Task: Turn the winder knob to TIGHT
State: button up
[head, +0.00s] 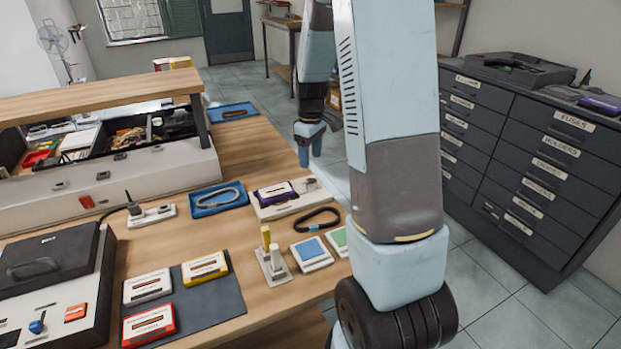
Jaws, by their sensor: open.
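My gripper (310,152) is at the upper middle, pointing down beyond the right part of the wooden bench. Its fingers are apart and nothing shows between them. A pale device (262,212) with a purple cassette (275,192) on it sits on the bench below my gripper, apart from it. No TIGHT marking can be read. A blue knob (37,326) also shows on a panel at the lower left.
Near the device are a blue tray (205,211) with a grey loop, a black ring (317,225), a small stand (272,265) and coloured pads (312,252). Several cassettes lie on a dark mat (225,298). Drawer cabinets (540,160) stand right, across open floor.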

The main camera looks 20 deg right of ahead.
aim_at(311, 181)
notch_tip(311, 181, down, 8)
jog(key=shift+f, duration=0.25)
jog(key=c, duration=1)
jog(key=shift+c, duration=0.2)
